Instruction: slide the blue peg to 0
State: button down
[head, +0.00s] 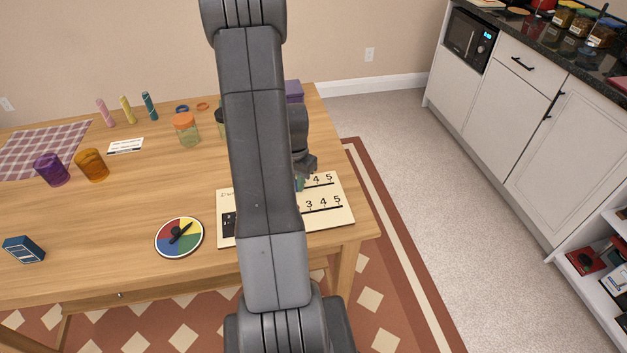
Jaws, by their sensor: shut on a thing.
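A cream scoreboard (328,221) lies at the table's front right edge. It has two slotted number rows; 4 and 5 show in the far row and 3, 4 and 5 in the near row. My arm hides the board's middle, including the low numbers. My gripper (303,176) is over the far row, left of its 4, partly behind my arm. It is shut on a small teal-coloured piece (300,184), seen only in part. I cannot tell for sure that this is the blue peg. No other clearly blue peg shows.
On the wooden table (140,205), a colour spinner (180,238) lies left of the board and a blue box (24,249) further left. Purple (52,169) and amber (92,165) cups and an orange-lidded jar (187,129) stand farther back.

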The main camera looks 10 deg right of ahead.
jog(key=a+b, duration=0.1)
jog(key=a, duration=0.9)
jog(key=shift+s, duration=0.15)
jog(key=c, duration=1.3)
grip_release()
jog(key=shift+a, duration=0.15)
jog(key=shift+c, duration=0.2)
notch_tip(320, 180, up, 14)
jog(key=shift+f, duration=0.1)
notch_tip(320, 180, down, 14)
jog(key=shift+r, duration=0.1)
jog(key=shift+d, duration=0.25)
